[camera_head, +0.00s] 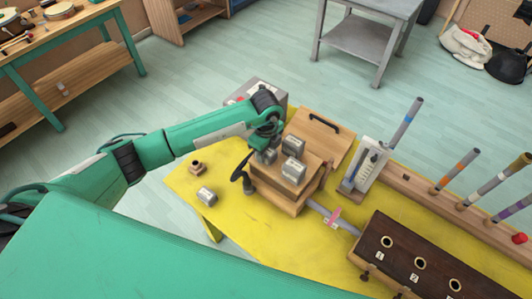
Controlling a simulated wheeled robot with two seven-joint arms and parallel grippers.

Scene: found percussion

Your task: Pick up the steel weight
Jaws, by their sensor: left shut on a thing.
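My left gripper (264,146), at the end of the green arm from the left, points down over the wooden box (280,199) on the yellow table. It is shut on a small grey steel weight (266,157), partly hidden by the fingers. I cannot tell whether this weight still touches the box top. Two more grey weights, one behind (293,145) and one in front (293,172), stand on the box just right of the gripper. Another weight (207,196) lies on the table at the left. My right gripper is not in view.
A black curved lever (240,172) rises beside the box. A small brown block (196,167) sits on the yellow table (245,230). A black-handled wooden lid or case (322,130) is behind. A dark numbered block (415,260) and a rack of upright sticks (440,197) fill the right.

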